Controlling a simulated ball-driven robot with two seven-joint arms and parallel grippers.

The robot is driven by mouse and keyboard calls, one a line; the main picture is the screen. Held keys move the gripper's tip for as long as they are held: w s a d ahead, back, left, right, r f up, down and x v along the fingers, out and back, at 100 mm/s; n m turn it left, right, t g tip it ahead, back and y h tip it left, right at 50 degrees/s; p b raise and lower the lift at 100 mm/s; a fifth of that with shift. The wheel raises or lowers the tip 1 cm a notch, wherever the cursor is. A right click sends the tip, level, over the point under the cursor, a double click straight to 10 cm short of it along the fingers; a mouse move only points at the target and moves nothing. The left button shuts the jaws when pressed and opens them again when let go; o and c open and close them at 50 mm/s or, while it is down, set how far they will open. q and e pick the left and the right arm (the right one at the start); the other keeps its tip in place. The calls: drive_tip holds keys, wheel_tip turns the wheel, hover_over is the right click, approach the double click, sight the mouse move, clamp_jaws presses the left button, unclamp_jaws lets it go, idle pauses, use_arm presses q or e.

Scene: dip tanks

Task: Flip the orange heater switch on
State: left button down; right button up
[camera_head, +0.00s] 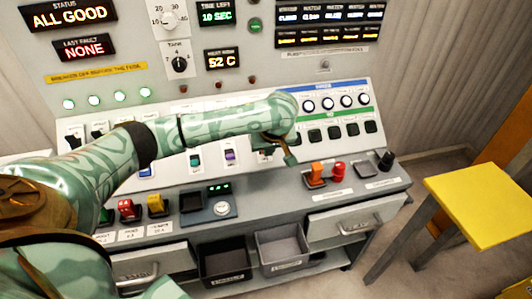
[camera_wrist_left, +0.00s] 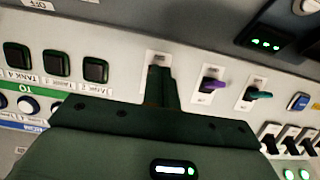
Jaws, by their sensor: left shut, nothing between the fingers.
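My left arm reaches across the sloped panel, and its gripper (camera_head: 291,158) is at the right end of a row of coloured switches. In the left wrist view the shut fingers (camera_wrist_left: 161,80) are in front of a white switch plate (camera_wrist_left: 158,56), left of the purple switch (camera_wrist_left: 212,85) and the teal switch (camera_wrist_left: 258,93). The lever on that plate is hidden behind the fingers. No orange lever shows clearly, and I cannot tell whether the fingers touch one. My right gripper is not in view.
An orange block (camera_head: 316,172) and a red piece (camera_head: 339,171) stand on the grey ledge near the gripper. Black push buttons (camera_wrist_left: 57,63) sit close beside the fingers. A yellow-topped table (camera_head: 482,200) stands at the right.

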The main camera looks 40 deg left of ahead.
use_arm(q)
drive_tip(key=shift+f, duration=0.2)
drive_tip(key=shift+f+p, duration=0.6)
drive_tip(key=shift+f, duration=0.8)
